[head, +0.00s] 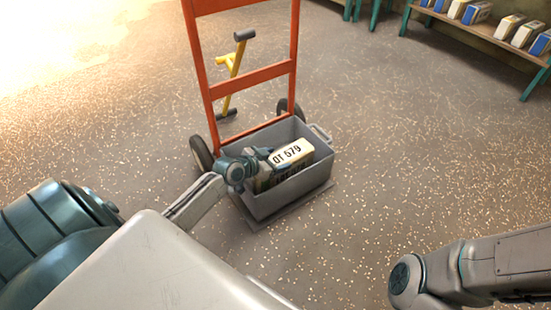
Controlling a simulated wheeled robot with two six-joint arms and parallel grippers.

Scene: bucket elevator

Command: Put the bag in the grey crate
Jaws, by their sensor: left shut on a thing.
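The grey crate (322,171) is an open box standing on the toe plate of an orange hand truck, in the middle of the head view. The bag (293,152) is a cream block with a white label reading "OT 579". It is within the crate's opening, its top about level with the rim. My left gripper (262,160) is shut on the bag's left end, over the crate's left side. Whether the bag touches the crate floor is hidden. My right arm shows at the lower right, but its gripper is not in view.
The orange hand truck (252,77) rises behind the crate, with dark wheels on both sides. A yellow object with dark ends (234,66) stands behind it. A wooden bench (480,32) with several small bags is at the upper right. The speckled floor right of the crate is clear.

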